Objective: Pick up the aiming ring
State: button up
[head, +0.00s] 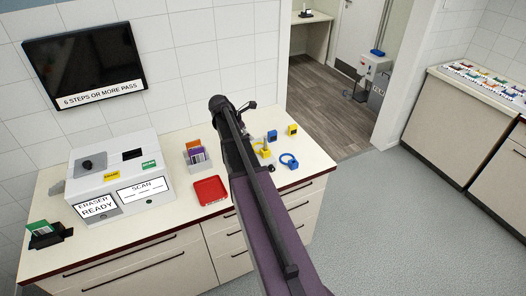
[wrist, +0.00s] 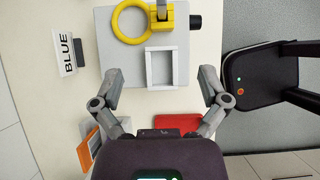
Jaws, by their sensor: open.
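In the wrist view a yellow ring (wrist: 128,22) juts left from a yellow block (wrist: 172,15) over a light grey plate (wrist: 108,55). I cannot tell for sure that this is the aiming ring. A blue ring (head: 289,160) lies on the counter in the head view, right of my arm. My gripper (wrist: 162,78) is open and empty, its fingers spread to either side of a white square frame (wrist: 148,68) on the plate. The ring is farther up the picture, beyond the fingertips. In the head view my arm hides part of this area.
A red tray (head: 210,191), a card holder (head: 198,160) and a white eraser box (head: 121,178) stand left of my arm on the counter (head: 188,212). Small blue (head: 271,136) and yellow (head: 292,129) blocks stand to the right. A BLUE label (wrist: 65,51) stands left of the plate.

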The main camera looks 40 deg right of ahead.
jog(key=shift+f, duration=0.1)
jog(key=b, duration=0.7)
send_near(264, 149)
jog(key=x, duration=0.4)
jog(key=shift+w+d+f, duration=0.15)
jog(key=shift+w+f, duration=0.05)
jog(key=shift+f, duration=0.1)
jog(key=shift+d+f, duration=0.15)
jog(key=shift+s+b+x, duration=0.1)
jog(key=shift+b+x, duration=1.05)
jog(key=shift+x, duration=0.15)
jog(key=shift+s+b+x, duration=0.15)
jog(key=shift+b+x, duration=0.95)
jog(key=shift+x, duration=0.2)
jog(key=c, duration=1.2)
